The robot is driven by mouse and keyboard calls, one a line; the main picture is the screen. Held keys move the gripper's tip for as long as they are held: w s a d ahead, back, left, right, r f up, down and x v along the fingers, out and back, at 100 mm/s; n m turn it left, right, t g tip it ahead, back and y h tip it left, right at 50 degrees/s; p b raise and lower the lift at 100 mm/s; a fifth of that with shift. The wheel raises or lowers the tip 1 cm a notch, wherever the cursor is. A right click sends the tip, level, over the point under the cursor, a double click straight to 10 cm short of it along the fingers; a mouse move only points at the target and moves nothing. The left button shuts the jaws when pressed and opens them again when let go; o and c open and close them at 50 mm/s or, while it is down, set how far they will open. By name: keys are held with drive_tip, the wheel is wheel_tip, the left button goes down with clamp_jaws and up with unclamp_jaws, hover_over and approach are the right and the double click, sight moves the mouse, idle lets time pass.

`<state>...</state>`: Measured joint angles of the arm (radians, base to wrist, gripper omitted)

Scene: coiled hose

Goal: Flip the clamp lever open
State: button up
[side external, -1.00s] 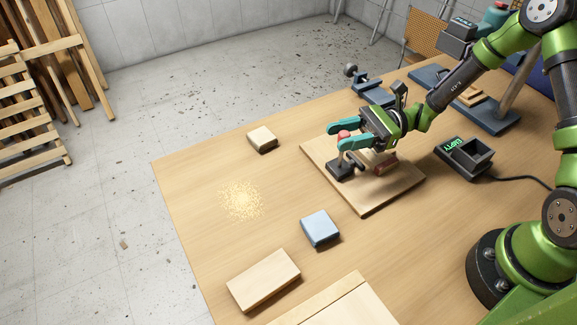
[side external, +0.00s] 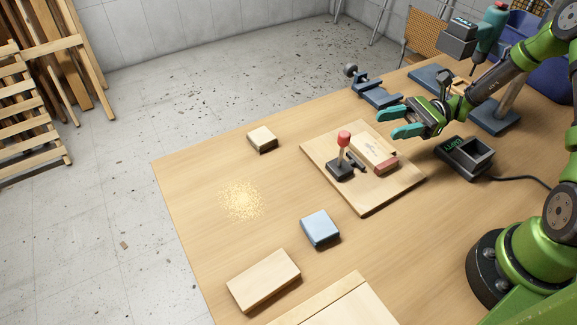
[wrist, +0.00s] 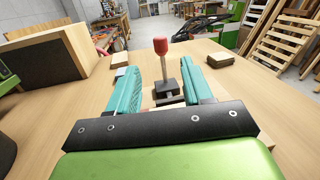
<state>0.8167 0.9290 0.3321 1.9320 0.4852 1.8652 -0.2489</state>
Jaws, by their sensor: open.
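The clamp (side external: 340,170) has a dark base on a wooden board (side external: 365,206). Its lever (side external: 344,141), with a red knob on top, stands roughly upright. A short dark clamp arm (side external: 354,161) points toward a pale wooden block (side external: 373,151) with a reddish end on the board. My gripper (side external: 394,123) is open and empty, up and to the right of the lever and apart from it. In the wrist view the red knob (wrist: 160,46) shows ahead, between the teal fingers of my gripper (wrist: 172,72); the clamp base (wrist: 167,92) is partly hidden.
A dark holder marked EMPTY (side external: 467,157) sits right of the board. A blue block (side external: 320,228) and wooden blocks (side external: 262,139) (side external: 263,281) lie around the board. A dark blue metal fixture (side external: 375,91) stands behind. The table left of the board is mostly clear, with sawdust (side external: 241,200).

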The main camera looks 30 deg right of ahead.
drive_tip(key=d, duration=0.4)
drive_tip(key=shift+s+d+f, duration=0.1)
drive_tip(key=shift+s+f, duration=0.05)
drive_tip(key=shift+s, duration=0.2)
